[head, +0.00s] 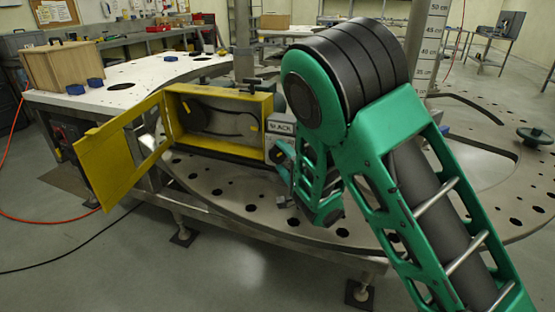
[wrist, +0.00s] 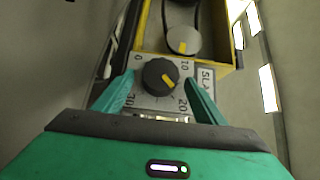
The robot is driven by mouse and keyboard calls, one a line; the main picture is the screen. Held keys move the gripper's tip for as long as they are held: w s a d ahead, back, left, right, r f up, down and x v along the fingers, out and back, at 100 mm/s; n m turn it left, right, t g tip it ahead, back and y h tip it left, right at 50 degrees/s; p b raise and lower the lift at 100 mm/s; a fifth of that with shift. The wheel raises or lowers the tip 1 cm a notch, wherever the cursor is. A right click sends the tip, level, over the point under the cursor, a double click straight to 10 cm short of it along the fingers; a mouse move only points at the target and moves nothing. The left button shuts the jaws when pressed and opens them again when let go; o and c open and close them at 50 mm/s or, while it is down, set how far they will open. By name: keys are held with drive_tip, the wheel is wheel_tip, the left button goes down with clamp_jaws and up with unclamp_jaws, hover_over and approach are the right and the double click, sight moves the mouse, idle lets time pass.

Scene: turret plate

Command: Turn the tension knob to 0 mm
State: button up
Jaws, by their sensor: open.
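The tension knob (wrist: 160,76) is a round black knob with a yellow pointer mark on a grey dial plate (wrist: 150,102). The dial reads 0 at upper left, 10 at upper right, 20 at lower right and 30 at lower left. The pointer faces right and slightly down, between 10 and 20. My gripper (wrist: 159,81) is open, with one teal finger on each side of the knob. Gaps show between the fingers and the knob.
A yellow box (head: 222,90) with its door (head: 108,165) swung open holds a belt and a black pulley (head: 191,114). A grey round part with a yellow mark (wrist: 183,41) sits beyond the knob. The perforated round plate (head: 235,200) lies underneath.

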drive_tip(key=shift+a, duration=0.1)
drive_tip(key=c, duration=1)
drive_tip(key=shift+c, duration=0.2)
drive_tip(key=shift+w+d+g+h, duration=0.15)
drive_tip(key=shift+d+g+h, duration=0.1)
drive_tip(key=shift+g+h, duration=0.05)
